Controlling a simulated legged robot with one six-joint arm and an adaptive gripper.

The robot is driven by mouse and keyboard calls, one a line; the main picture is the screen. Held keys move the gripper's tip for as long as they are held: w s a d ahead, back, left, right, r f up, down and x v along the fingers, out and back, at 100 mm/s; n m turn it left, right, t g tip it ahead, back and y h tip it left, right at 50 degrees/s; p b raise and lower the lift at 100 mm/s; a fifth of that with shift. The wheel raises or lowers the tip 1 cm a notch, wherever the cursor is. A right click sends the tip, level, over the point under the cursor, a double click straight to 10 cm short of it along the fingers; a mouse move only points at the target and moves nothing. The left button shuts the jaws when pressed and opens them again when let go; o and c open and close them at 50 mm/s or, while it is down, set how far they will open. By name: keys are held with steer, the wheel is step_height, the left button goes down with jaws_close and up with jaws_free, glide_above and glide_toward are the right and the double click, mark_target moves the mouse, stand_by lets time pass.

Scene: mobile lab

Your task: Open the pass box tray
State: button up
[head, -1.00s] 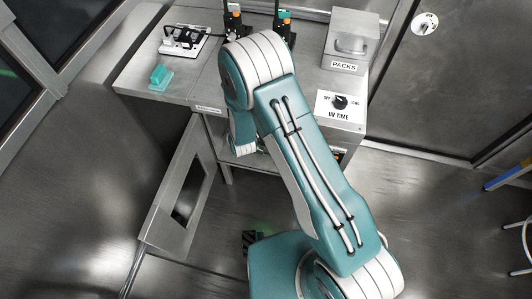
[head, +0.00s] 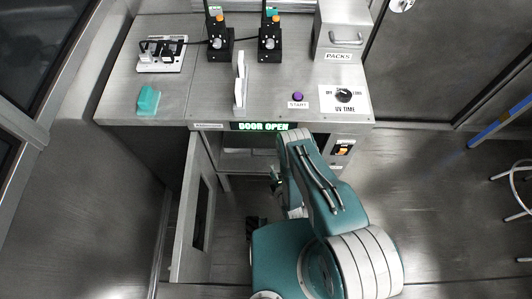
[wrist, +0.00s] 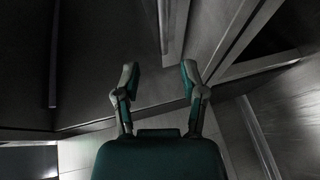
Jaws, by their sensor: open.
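The pass box's front opening (head: 248,142) shows below the counter, under a lit sign (head: 262,126) reading DOOR OPEN. Its door (head: 193,208), with a dark window, hangs swung out at the left. Inside the opening a pale, flat surface shows; I cannot tell whether it is the tray. My gripper (wrist: 159,76) is open and empty in the wrist view, with its two fingers apart, facing dark metal panels. In the head view my arm reaches low in front of the opening's right part and hides some of it. Most of the gripper is hard to make out there.
On the counter stand a PACKS box (head: 341,32), two black radios (head: 219,38), a white rack (head: 161,56), a teal block (head: 148,100), a white upright plate (head: 240,80), a purple START button (head: 297,96) and a UV TIME dial (head: 344,95).

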mark_target(265, 157)
steer(key=x, duration=0.8)
steer(key=shift+w+f, duration=0.3)
steer(key=shift+f, duration=0.15)
steer(key=shift+w, duration=0.4)
jaws_close()
steer(key=shift+f, duration=0.1)
